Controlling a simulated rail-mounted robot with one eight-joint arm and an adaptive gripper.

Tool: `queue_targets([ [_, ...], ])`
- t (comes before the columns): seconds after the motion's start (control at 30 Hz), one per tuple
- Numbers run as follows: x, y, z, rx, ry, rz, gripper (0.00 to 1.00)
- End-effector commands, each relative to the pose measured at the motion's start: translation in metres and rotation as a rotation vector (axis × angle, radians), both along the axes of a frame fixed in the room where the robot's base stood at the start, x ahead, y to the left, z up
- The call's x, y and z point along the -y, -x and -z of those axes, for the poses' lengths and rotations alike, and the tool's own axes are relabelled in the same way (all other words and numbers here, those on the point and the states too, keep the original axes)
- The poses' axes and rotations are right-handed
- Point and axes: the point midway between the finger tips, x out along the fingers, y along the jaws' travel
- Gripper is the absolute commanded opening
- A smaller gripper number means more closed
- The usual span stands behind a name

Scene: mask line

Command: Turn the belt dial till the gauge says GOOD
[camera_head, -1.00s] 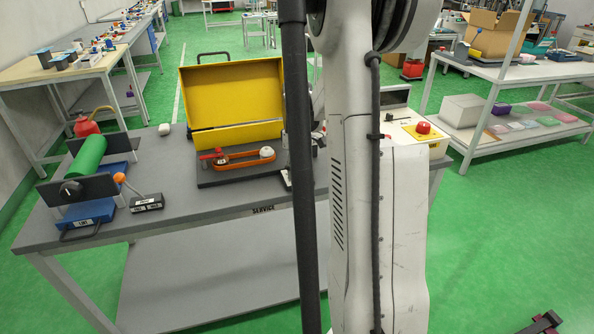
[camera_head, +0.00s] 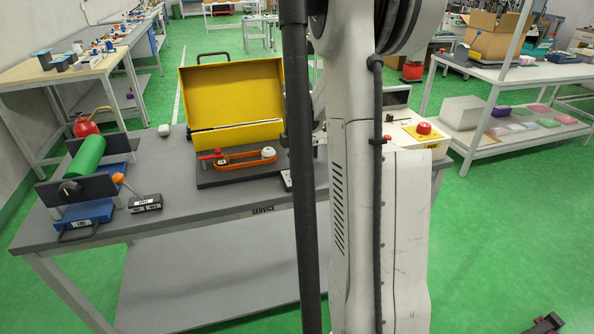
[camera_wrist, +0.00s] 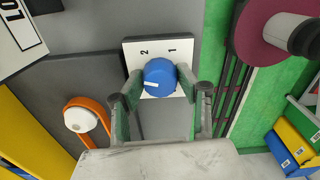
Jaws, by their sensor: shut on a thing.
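A blue dial (camera_wrist: 159,72) with a white pointer mark sits on a white plate (camera_wrist: 148,48) printed with 2 and 1 in the wrist view. The pointer mark faces toward the lower left of the dial. My gripper (camera_wrist: 158,80) has a finger on each side of the dial and is shut on it. An orange belt (camera_head: 236,162) runs around a white pulley (camera_head: 268,153) on a dark base in the head view; the belt also shows in the wrist view (camera_wrist: 97,107). My arm hides the dial in the head view. I cannot make out a gauge reading GOOD.
A yellow open case (camera_head: 232,95) stands behind the belt base on the grey bench (camera_head: 195,202). A green roller (camera_head: 86,156) unit is at the bench's left. A purple reel (camera_wrist: 252,28) is close to my gripper's right in the wrist view.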

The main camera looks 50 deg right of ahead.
Motion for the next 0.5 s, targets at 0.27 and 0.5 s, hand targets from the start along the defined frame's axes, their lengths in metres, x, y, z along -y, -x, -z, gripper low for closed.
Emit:
queue_targets([
  [0.27,0.0001,-0.0003,-0.0001,0.001,0.0,-0.248,0.08],
  [0.5,0.0001,-0.0003,-0.0001,0.001,0.0,-0.415,0.08],
])
